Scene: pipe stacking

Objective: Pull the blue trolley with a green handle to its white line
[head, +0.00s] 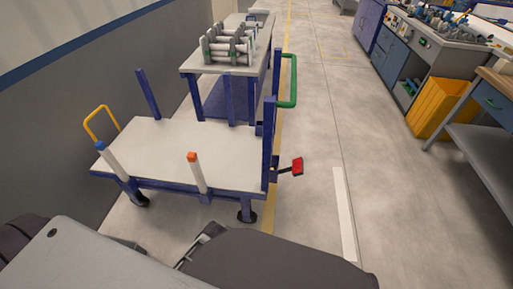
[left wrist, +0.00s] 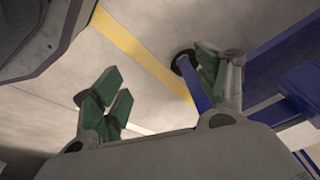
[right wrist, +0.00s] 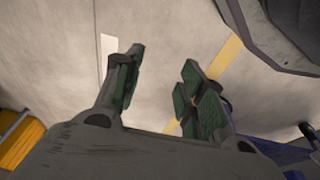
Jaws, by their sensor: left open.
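The trolley (head: 155,150) has a blue frame, a pale flat deck and upright posts. It stands by the left wall in the head view. Its green handle (head: 293,82) rises at its right end, above a red pedal (head: 297,167). The white line (head: 345,215) lies on the floor to the right, apart from the trolley. It also shows in the right wrist view (right wrist: 108,58). My left gripper (left wrist: 160,85) is open and empty, with blue trolley parts beside its right finger. My right gripper (right wrist: 163,80) is open and empty over the floor. Neither gripper touches the green handle.
A table-like unit (head: 260,66) with a rack of pipes (head: 228,45) stands behind the trolley. A yellow floor line (head: 278,130) runs along its right side. A yellow bin (head: 438,105) and workbenches (head: 475,160) stand at the right. The floor between is clear.

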